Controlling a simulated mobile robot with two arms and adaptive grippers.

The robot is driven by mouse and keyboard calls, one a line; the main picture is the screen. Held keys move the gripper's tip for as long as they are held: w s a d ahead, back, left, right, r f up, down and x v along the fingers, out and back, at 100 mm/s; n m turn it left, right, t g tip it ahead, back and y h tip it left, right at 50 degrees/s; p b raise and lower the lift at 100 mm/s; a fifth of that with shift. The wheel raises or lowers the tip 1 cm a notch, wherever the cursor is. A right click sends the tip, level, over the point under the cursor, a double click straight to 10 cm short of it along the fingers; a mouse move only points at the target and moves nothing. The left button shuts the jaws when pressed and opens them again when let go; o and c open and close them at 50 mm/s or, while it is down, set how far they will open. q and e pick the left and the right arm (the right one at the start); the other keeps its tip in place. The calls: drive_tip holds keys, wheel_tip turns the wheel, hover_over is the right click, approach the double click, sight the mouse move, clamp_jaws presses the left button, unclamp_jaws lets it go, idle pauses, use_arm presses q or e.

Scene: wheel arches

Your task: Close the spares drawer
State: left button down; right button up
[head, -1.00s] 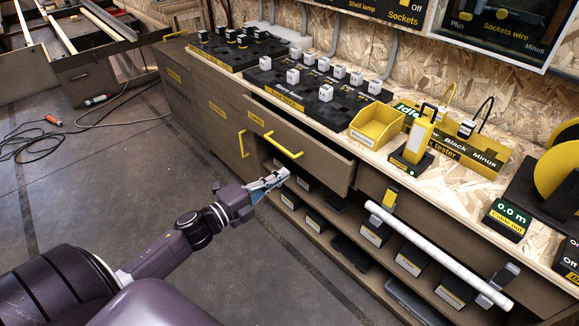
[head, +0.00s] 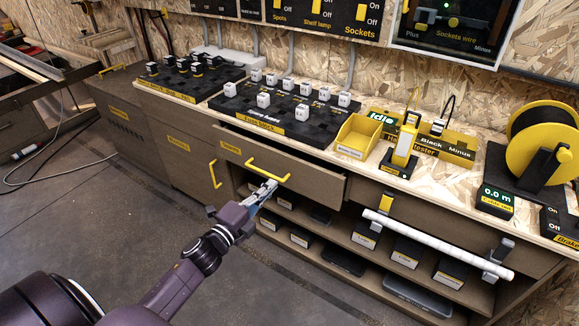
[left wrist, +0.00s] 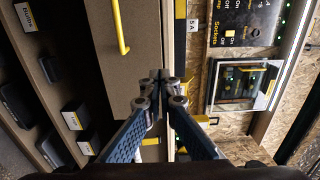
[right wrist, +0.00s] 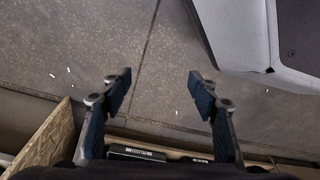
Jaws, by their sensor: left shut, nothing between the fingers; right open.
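The spares drawer (head: 312,181) is a brown drawer under the worktop with a yellow bar handle (head: 268,172). It stands partly open, with its front out from the cabinet and a dark gap behind its top edge. My left gripper (head: 271,186) is shut and empty, its fingertips close to the handle's lower right part; I cannot tell whether they touch. In the left wrist view, the shut fingertips (left wrist: 161,76) are in front of the brown drawer front (left wrist: 139,60), with the yellow handle (left wrist: 120,28) beyond. My right gripper (right wrist: 158,88) is open and empty above the floor.
Open shelves with black labelled boxes (head: 405,252) lie below the drawer. A white tube (head: 435,243) sits in brackets to the right. A yellow bin (head: 358,137), fuse block (head: 285,113) and tester (head: 402,150) stand on the worktop. The floor (head: 255,285) in front is clear.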

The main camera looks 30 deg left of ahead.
use_arm(q)
approach(294, 161)
drive_tip(key=w, duration=0.5)
drive_tip(key=shift+w+d+r+b, duration=0.1)
drive_tip(key=shift+w+d+b, duration=0.05)
drive_tip(key=shift+d+b, duration=0.2)
drive_tip(key=shift+w, duration=0.85)
use_arm(e)
drive_tip(key=w+r, duration=0.2)
drive_tip(key=shift+a+r, duration=0.2)
drive_tip(key=shift+r, duration=0.2)
use_arm(q)
drive_tip(key=shift+w, duration=0.1)
use_arm(e)
drive_tip(key=shift+s+f, duration=0.1)
